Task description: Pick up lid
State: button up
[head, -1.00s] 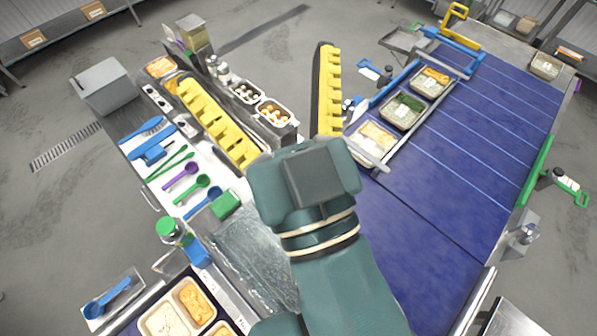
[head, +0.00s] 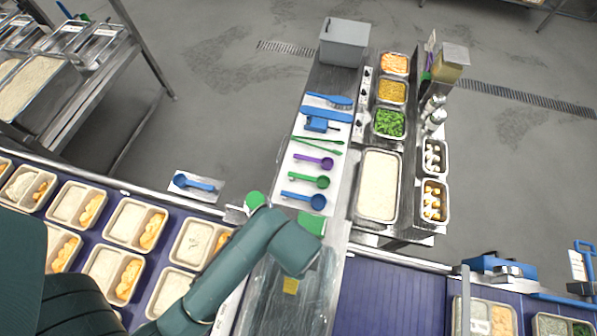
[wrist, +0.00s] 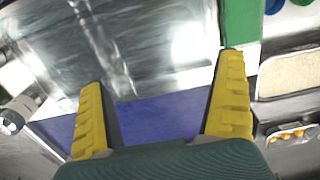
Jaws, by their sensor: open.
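I cannot make out a lid for certain. A clear, shiny sheet or stack of plastic (head: 290,292) lies at the near end of the steel counter, partly behind my arm. A glossy transparent surface also fills the upper left of the wrist view (wrist: 120,45), and I cannot tell its exact shape. My gripper (wrist: 165,70) is open, its two yellow fingers wide apart with nothing between them. The fingers point toward the glossy surface, with blue belt showing between them.
The counter holds purple (head: 315,162), green (head: 310,181) and blue scoops, and a rice pan (head: 378,186). Vegetable pans, such as a green one (head: 389,123), stand beyond. Filled trays (head: 135,224) line the left belt. Bare blue belt (head: 385,300) lies right of the counter.

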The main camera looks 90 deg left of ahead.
notch_tip(320, 180, down, 7)
jog(key=shift+r, duration=0.1)
jog(key=f, duration=0.3)
jog(key=f+p, duration=0.1)
jog(key=f, duration=0.1)
jog(key=shift+w+d+f, duration=0.1)
jog(key=shift+d+f, duration=0.15)
jog(key=shift+f, duration=0.05)
jog(key=c, duration=0.8)
